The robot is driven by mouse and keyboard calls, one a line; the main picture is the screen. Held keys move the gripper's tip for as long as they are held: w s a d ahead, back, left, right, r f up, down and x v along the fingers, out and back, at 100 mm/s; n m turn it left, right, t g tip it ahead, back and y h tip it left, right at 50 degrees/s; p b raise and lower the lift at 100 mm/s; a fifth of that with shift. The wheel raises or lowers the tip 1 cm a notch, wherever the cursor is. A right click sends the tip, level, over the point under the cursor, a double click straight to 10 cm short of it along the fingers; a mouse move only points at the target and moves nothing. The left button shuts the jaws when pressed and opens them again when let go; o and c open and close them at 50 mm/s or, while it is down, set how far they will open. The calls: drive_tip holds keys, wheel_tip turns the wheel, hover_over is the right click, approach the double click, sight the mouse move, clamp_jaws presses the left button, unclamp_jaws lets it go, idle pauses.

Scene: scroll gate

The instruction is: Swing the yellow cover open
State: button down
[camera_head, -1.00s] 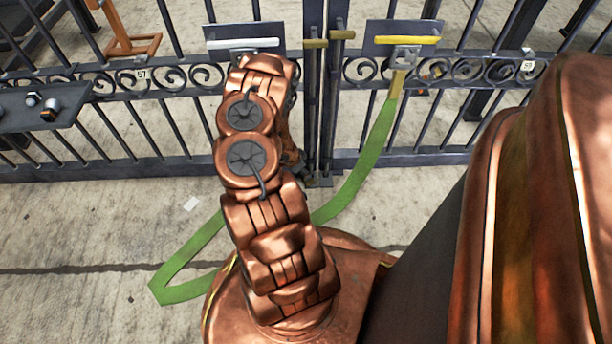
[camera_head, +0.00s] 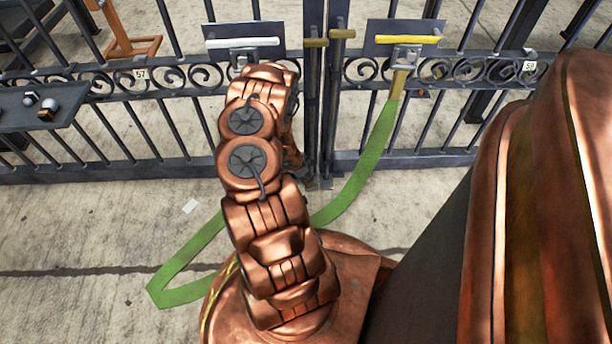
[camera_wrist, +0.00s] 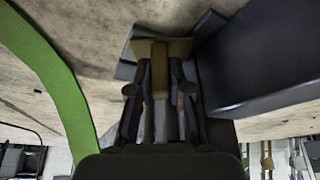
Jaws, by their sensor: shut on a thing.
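The yellow cover (camera_head: 408,39) shows in the head view as a yellow bar along a dark plate on the right gate leaf. A grey bracket sits below it, and the tan end of a green strap (camera_head: 372,150) hangs from there. I cannot tell how far the cover is swung. My gripper (camera_wrist: 158,88) is hidden behind my arm in the head view, left of the yellow cover and apart from it. In the wrist view its fingers are shut on a tan piece (camera_wrist: 159,66) with a wider tan part at its far end. Whether the strap joins it is unclear.
A similar plate with a white bar (camera_head: 243,42) is on the left gate leaf. Brass tabs (camera_head: 315,43) sit by the centre posts. A dark shelf (camera_head: 75,105) with small items is at the left. The strap loops low over the concrete.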

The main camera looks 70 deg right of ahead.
drive_tip(key=shift+a+r+n+p, duration=0.15)
drive_tip(key=shift+n+p, duration=0.15)
drive_tip(key=shift+p, duration=0.7)
drive_tip(key=shift+w+a+n+t+h+p, duration=0.1)
drive_tip(key=shift+n+t+h+p, duration=0.3)
drive_tip(key=shift+n+p, duration=0.7)
drive_tip(key=n, duration=0.2)
drive_tip(key=n+t, duration=0.1)
drive_tip(key=n, duration=0.1)
drive_tip(key=shift+a+t, duration=0.2)
drive_tip(key=shift+t, duration=0.1)
drive_tip(key=shift+w+a+n+t, duration=0.15)
drive_tip(key=shift+n+t, duration=0.15)
drive_tip(key=shift+n, duration=0.45)
drive_tip(key=shift+s+a+n+t, duration=0.1)
drive_tip(key=shift+n+t, duration=0.2)
drive_tip(key=shift+n, duration=0.45)
drive_tip(key=c, duration=1.1)
unclamp_jaws()
